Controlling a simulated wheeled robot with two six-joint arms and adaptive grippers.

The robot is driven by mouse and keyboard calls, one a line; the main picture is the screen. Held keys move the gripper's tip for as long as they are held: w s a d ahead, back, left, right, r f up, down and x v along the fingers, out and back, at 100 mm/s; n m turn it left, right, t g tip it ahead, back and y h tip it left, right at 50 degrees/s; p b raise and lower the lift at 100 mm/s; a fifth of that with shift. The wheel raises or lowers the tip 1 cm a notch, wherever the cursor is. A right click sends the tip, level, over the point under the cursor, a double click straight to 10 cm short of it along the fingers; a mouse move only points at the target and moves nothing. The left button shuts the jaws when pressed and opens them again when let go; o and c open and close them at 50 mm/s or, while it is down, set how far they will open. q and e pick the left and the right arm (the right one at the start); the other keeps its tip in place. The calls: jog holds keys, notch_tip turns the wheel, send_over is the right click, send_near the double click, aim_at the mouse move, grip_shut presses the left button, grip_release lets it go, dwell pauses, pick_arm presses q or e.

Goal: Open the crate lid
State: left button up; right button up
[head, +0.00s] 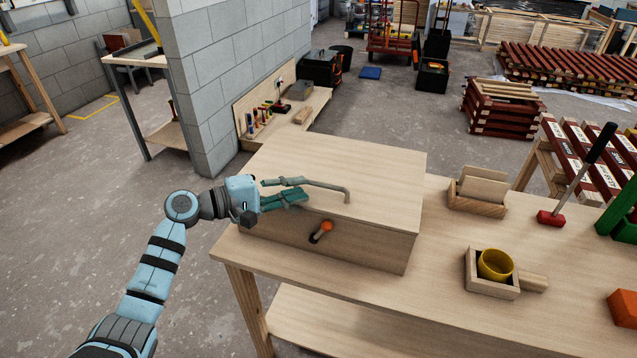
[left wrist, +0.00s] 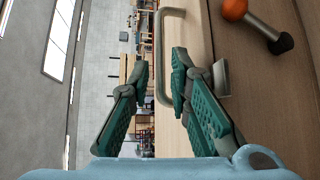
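The wooden crate (head: 340,245) stands on the workbench, and its flat lid (head: 350,155) lies shut on top. A grey-green bar handle (head: 335,187) is on the lid near its front edge; it also shows in the left wrist view (left wrist: 159,50). A dark latch lever with an orange knob (head: 327,226) is on the crate's front, tilted up to the right. My left gripper (head: 303,189) is open at the handle's left end. In the left wrist view the bar appears between the two fingertips; contact cannot be told. My right gripper is not in view.
Right of the crate on the workbench (head: 350,310) are a wooden holder (head: 478,192), a yellow cup (head: 494,264) in a small wooden box, a red-headed mallet (head: 552,217) and an orange block (head: 623,308). A block wall (head: 235,85) stands behind left.

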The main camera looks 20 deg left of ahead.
aim_at(315, 185)
pick_arm(q)
jog(key=x, duration=0.6)
jog(key=shift+f, duration=0.1)
grip_shut()
